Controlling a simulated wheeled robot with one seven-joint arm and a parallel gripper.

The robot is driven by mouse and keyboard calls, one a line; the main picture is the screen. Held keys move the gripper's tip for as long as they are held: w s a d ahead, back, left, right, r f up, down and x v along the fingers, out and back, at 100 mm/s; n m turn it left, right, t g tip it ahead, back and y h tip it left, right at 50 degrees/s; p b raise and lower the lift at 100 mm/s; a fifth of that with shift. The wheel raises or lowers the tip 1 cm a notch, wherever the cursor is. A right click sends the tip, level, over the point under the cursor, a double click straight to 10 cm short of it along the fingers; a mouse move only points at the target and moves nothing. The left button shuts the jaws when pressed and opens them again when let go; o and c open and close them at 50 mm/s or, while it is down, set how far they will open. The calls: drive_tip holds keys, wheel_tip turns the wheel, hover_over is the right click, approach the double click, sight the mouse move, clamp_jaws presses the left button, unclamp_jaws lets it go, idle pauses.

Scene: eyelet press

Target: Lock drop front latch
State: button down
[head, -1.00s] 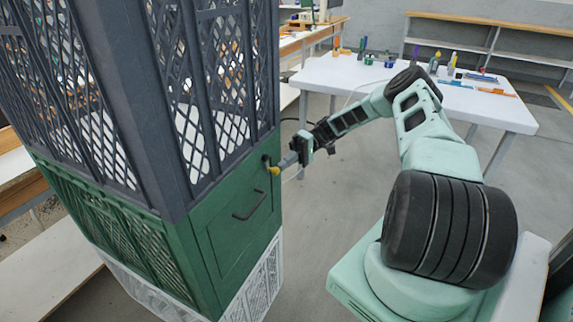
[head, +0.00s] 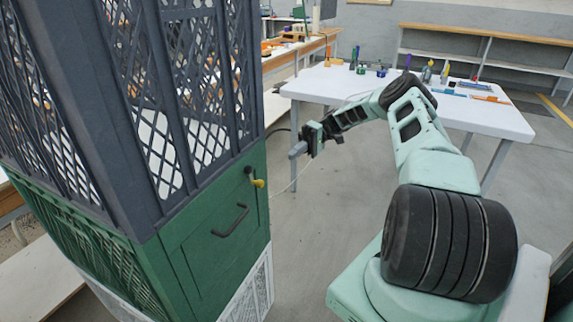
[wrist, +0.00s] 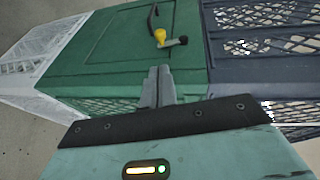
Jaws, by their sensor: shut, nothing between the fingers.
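The drop front (head: 205,250) is a green panel with a black bar handle (head: 231,221), and it looks closed in the green crate. The latch (head: 250,172) is a small dark pivot with a yellow-tipped lever (head: 259,183) near the panel's upper right corner. In the head view the lever points down and right. In the wrist view the latch's yellow tip (wrist: 160,36) lies beyond the fingertips, beside the dark pivot (wrist: 181,41). My gripper (head: 296,151) is shut and empty, to the right of the latch and apart from it; its fingers (wrist: 158,88) also show in the wrist view.
Dark lattice crates (head: 195,100) stand above the green one, and a white crate (head: 250,290) is below. A white table (head: 345,82) with small tools stands behind my arm. A shelf (head: 480,50) is at the back. The floor right of the stack is clear.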

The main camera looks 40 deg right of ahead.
drive_tip(key=shift+d+r, duration=0.25)
drive_tip(key=shift+d, duration=0.85)
